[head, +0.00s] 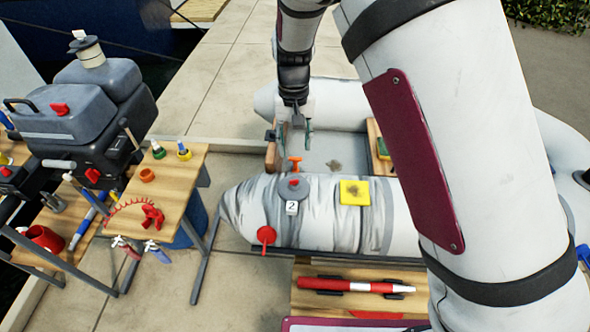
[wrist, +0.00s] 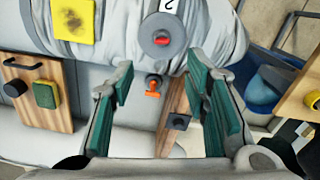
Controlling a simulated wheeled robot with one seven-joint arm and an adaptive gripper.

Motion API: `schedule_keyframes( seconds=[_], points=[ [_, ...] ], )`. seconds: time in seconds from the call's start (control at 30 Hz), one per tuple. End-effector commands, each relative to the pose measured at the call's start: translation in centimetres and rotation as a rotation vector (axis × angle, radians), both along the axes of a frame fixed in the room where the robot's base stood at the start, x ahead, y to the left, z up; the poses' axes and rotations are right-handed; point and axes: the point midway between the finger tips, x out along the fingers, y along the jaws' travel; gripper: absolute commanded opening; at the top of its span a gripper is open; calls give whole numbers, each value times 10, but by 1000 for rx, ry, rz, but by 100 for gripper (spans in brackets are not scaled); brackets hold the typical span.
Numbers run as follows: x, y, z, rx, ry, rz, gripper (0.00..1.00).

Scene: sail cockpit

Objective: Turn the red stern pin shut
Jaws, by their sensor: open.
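A small orange-red T-shaped pin (head: 295,163) stands at the inner edge of the near grey boat tube, by the wooden stern board (head: 272,152). In the wrist view the pin (wrist: 153,84) shows between and beyond the green-padded fingers, with its crossbar lying sideways. My gripper (head: 296,136) is open and empty, pointing down inside the boat just above and behind the pin. I see no contact with it. A grey valve with a red knob (head: 294,183) sits on the tube top; in the wrist view this knob (wrist: 162,41) is beyond the pin.
A yellow patch (head: 354,192) lies on the tube (head: 325,215), and a red round tag (head: 266,235) hangs at its side. A wooden bench with red clamps (head: 152,216) and an outboard motor (head: 90,100) stand at left. A red-and-white flare (head: 350,286) lies in front.

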Motion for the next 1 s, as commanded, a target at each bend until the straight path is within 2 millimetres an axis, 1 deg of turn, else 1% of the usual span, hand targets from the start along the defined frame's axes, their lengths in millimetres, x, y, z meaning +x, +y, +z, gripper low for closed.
schedule_keyframes(
  seconds=[0.03,0.1,0.23,0.33,0.8,0.9,1.0],
  points=[
    [1,2,-4,4,-10,25,42],
    [3,3,-6,11,-24,50,42],
    [4,3,-11,14,-30,65,42],
    [4,3,-23,15,-29,64,42],
    [4,2,-111,14,-27,62,42],
    [4,2,-125,14,-29,63,42],
    [4,3,-135,15,-29,64,42]
  ],
)
